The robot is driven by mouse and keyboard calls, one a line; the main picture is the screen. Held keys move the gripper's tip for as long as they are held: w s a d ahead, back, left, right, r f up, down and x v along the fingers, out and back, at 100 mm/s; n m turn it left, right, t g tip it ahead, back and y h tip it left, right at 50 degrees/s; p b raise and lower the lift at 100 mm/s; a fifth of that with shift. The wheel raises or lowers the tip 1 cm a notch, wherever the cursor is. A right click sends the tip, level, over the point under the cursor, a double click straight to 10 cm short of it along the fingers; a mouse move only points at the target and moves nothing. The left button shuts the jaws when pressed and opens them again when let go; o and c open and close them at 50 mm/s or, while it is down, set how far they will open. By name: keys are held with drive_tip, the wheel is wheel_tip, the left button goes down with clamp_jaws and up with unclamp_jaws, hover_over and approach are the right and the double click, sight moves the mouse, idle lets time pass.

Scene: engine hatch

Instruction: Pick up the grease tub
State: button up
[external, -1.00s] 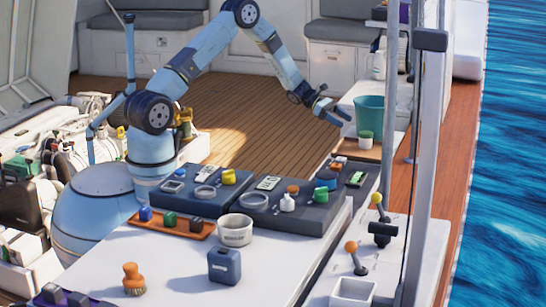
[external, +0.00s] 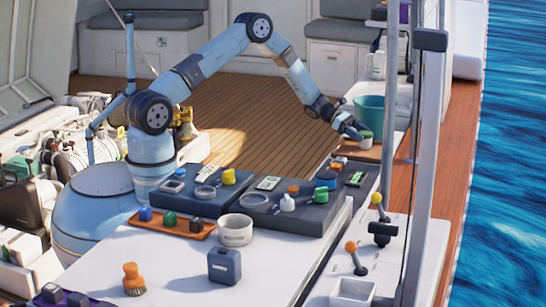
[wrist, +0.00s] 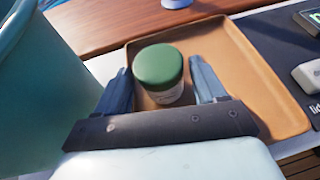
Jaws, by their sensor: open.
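The grease tub, a small white tub with a green lid, stands upright on a tan tray (wrist: 265,85) in the wrist view (wrist: 160,72). It also shows in the external view (external: 366,140), partly beside my gripper. My gripper (wrist: 166,90) is open, with one finger on each side of the tub. I cannot tell whether either finger touches it. In the external view my gripper (external: 355,133) reaches down at the tub from the left.
A teal bucket (wrist: 35,85) stands close on the left of my gripper; it also shows in the external view (external: 370,112). A dark mat with small items (wrist: 290,45) lies right of the tray. A white object (wrist: 176,3) is beyond the tray.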

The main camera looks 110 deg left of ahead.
sight(369, 140)
drive_tip(key=x, duration=0.4)
drive_tip(key=shift+w+f, duration=0.15)
drive_tip(key=shift+f, duration=0.25)
drive_tip(key=c, duration=0.8)
